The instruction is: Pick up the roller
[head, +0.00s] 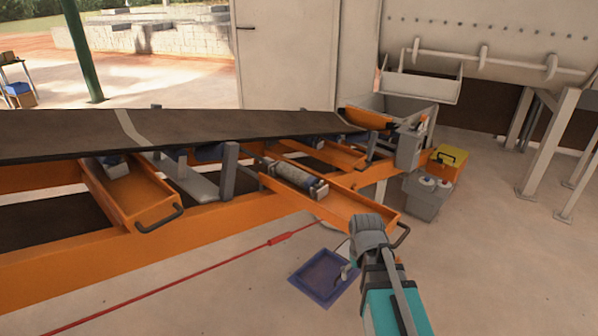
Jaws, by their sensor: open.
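A grey-blue roller (293,177) lies lengthwise in a long orange tray (345,205) that sticks out from the conveyor's side, with a dark handle at its near end. The roller's near end sits at a grey bracket. My gripper (347,271) is below and to the right of the roller, near the tray's outer end, and looks apart from it. It is open and appears empty, though its fingers are small and partly hidden by my wrist. My arm hides part of the tray's near end.
An orange conveyor frame (60,258) with a dark belt (220,128) runs across the left. Another orange tray (140,205) sticks out there. A blue mat or tray (318,285) lies on the floor. Grey and yellow boxes (448,163) stand right; open floor lies beyond.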

